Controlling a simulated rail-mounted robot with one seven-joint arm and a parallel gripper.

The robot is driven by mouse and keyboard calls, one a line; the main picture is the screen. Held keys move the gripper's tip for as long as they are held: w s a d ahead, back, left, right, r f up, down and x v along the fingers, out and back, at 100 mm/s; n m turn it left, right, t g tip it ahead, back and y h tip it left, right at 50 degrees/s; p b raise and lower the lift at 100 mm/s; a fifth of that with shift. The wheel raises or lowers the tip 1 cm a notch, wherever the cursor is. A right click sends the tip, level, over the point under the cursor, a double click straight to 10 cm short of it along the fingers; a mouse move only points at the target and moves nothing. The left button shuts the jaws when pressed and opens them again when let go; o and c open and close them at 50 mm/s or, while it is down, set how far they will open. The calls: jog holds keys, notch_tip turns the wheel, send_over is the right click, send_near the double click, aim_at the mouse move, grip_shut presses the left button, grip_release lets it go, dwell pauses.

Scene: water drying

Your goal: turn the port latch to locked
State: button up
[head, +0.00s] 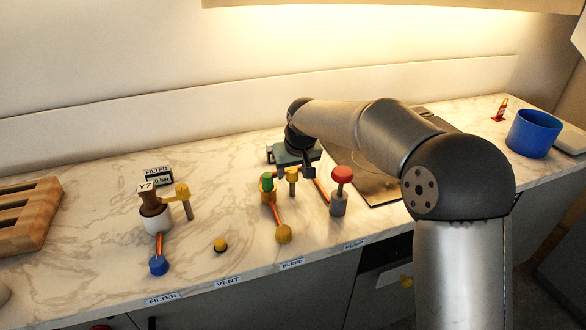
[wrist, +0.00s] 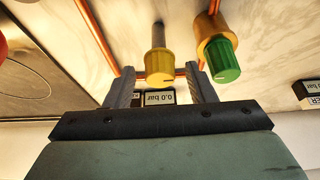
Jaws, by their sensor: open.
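No readable label names the port latch. A yellow knob on a grey stem (head: 292,176) stands on the counter beside a green-capped brass fitting (head: 267,182). My gripper (head: 308,170) is close to this yellow knob. In the wrist view the gripper (wrist: 160,69) is open, with the yellow knob (wrist: 160,68) showing between its fingers; contact cannot be told. The knob has a dark mark on its face. The green cap (wrist: 222,60) is just outside the right finger.
A red knob (head: 342,174) stands right of my gripper. A gauge reading 0.0 bar (wrist: 152,97) shows behind the fingers. Copper pipes run along the counter. A blue knob (head: 159,265), yellow button (head: 220,245), wooden rack (head: 28,215) and blue bucket (head: 533,134) stand elsewhere.

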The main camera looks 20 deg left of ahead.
jog(key=shift+c, duration=0.3)
jog(key=c, duration=0.9)
jog(key=shift+n, duration=0.3)
jog(key=n+p, duration=0.1)
jog(key=n, duration=0.1)
jog(key=n+g+y+p, duration=0.1)
jog(key=shift+w+d+r+n, duration=0.1)
jog(key=shift+w+d+n, duration=0.05)
jog(key=shift+n, duration=0.25)
jog(key=n+g+y+p, duration=0.1)
jog(key=n+g+p, duration=0.1)
jog(key=n, duration=0.2)
jog(key=shift+w+n, duration=0.1)
jog(key=shift+n, duration=0.2)
jog(key=n+g+p, duration=0.1)
jog(key=n+p, duration=0.1)
jog(key=n, duration=0.2)
jog(key=shift+w+n+g, duration=0.1)
jog(key=shift+n+g, duration=0.2)
jog(key=shift+g, duration=0.1)
jog(key=shift+w+n+g+h+p, duration=0.1)
jog(key=shift+n+g+h+p, duration=0.5)
jog(key=shift+n+p, duration=1.15)
jog(key=shift+n+b, duration=0.3)
jog(key=shift+n, duration=0.25)
